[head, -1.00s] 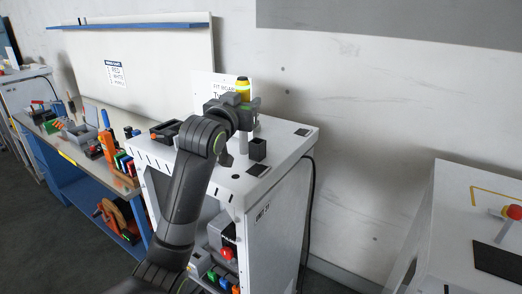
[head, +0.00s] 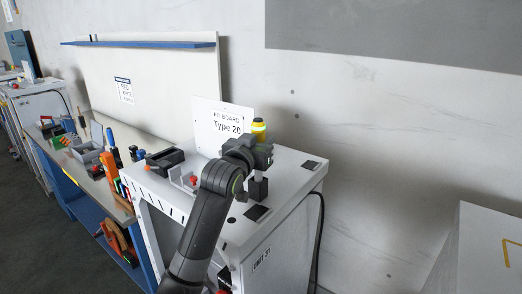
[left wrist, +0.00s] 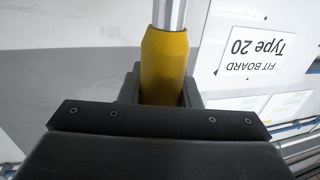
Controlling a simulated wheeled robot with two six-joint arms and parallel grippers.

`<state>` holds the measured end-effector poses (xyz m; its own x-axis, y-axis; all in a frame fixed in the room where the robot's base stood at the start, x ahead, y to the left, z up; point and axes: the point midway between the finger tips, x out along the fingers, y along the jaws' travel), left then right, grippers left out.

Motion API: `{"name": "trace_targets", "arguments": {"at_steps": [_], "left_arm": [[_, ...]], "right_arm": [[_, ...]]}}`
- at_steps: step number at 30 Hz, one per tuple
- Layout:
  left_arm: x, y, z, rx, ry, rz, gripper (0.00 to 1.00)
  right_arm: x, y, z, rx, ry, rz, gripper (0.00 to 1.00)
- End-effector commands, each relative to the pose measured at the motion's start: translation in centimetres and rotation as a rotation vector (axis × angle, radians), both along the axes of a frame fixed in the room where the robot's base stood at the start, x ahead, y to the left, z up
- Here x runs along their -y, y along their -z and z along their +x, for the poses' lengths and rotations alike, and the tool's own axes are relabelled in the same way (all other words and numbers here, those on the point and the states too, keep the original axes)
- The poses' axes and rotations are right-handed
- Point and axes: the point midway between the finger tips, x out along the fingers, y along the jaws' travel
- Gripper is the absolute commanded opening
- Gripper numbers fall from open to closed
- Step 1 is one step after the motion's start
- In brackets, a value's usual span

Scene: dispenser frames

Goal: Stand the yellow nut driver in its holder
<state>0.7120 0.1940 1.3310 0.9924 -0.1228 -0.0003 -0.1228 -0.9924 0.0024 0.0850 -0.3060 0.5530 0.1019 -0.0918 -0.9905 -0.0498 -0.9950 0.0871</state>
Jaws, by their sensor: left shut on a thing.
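My left gripper is shut on the handle. A small black block, which looks like the holder (head: 258,189), stands on the white cabinet top directly below the gripper. A pale length of shaft shows between gripper and block. I cannot tell whether the tip is inside the block. My right gripper is not in view.
A "Type 20" sign (head: 224,118) stands behind the gripper. A black bin (head: 164,162) and a small red-topped part (head: 193,181) are on the cabinet's left side. Dark square pads (head: 257,212) lie at the front and back right. A cluttered bench (head: 85,170) is at left.

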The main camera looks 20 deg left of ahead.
Motion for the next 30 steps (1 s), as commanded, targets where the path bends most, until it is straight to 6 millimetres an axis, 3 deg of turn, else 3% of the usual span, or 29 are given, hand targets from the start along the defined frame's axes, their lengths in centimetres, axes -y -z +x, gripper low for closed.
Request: {"name": "trace_targets", "arguments": {"at_steps": [6,17,18,21,23,30], "left_arm": [[0.0,2.6,-0.1,-0.001,0.000,-0.001,0.00],[0.0,3.1,0.0,0.001,0.000,0.001,0.00],[0.0,3.2,0.0,-0.001,-0.001,0.000,0.31],[0.0,3.2,0.0,0.000,-0.001,0.001,0.44],[0.0,3.2,0.0,0.000,-0.001,0.001,0.52],[0.0,3.1,0.0,0.000,-0.001,0.001,0.52]], "right_arm": [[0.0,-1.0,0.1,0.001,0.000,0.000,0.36],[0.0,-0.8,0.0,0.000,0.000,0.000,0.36],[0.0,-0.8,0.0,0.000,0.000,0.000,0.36],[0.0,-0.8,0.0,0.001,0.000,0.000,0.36],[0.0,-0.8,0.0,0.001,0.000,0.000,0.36],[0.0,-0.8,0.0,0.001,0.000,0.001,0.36]]}}
